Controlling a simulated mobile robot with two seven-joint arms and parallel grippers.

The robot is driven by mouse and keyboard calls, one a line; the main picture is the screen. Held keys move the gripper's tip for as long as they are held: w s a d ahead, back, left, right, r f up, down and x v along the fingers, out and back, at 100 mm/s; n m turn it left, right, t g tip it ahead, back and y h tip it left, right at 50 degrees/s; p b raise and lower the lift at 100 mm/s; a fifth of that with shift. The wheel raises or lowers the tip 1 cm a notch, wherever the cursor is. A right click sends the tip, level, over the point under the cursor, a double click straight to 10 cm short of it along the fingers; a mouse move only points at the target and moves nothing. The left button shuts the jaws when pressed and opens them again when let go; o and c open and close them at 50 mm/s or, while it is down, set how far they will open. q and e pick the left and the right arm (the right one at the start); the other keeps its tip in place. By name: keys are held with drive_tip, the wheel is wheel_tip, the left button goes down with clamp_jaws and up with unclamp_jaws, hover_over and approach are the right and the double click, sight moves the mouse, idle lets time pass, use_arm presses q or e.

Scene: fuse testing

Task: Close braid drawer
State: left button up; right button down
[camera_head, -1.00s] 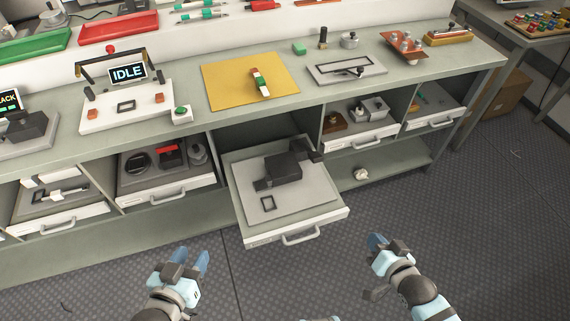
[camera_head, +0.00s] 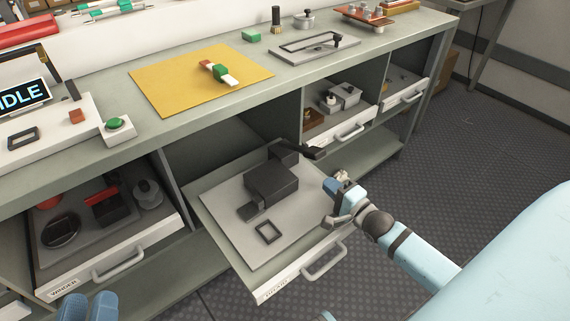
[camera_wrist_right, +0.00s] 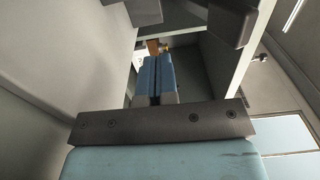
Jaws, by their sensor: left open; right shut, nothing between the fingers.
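The pulled-out drawer (camera_head: 223,231) sticks out of the middle bay of the bench in the head view. Its front has a label too blurred to read surely and a grey handle (camera_head: 323,262). In it lie a grey plate with a dark block device (camera_head: 272,186) and a small black frame (camera_head: 267,233). My left gripper (camera_head: 88,307) is open at the lower left edge, partly cut off.
A drawer (camera_head: 112,262) with a black and red device sits in the bay to the left. Smaller drawers (camera_head: 340,133) sit in bays to the right. The bench top holds a yellow mat (camera_head: 165,90) and a green button box (camera_head: 116,130).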

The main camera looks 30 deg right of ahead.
sight(293, 153)
drive_tip(key=w+b, duration=0.1)
drive_tip(key=w, duration=0.3)
drive_tip(key=w+b, duration=0.2)
drive_tip(key=w, duration=0.2)
drive_tip(key=w+a+b, duration=0.1)
drive_tip(key=w+b, duration=0.1)
drive_tip(key=w, duration=0.2)
drive_tip(key=shift+w, duration=0.35)
use_arm(q)
wheel_tip(293, 153, down, 8)
drive_tip(key=g, duration=0.3)
drive_tip(key=shift+d+m, duration=0.35)
drive_tip(key=shift+m, duration=0.05)
use_arm(e)
drive_tip(key=shift+w, duration=0.35)
use_arm(q)
drive_tip(key=shift+r, duration=0.1)
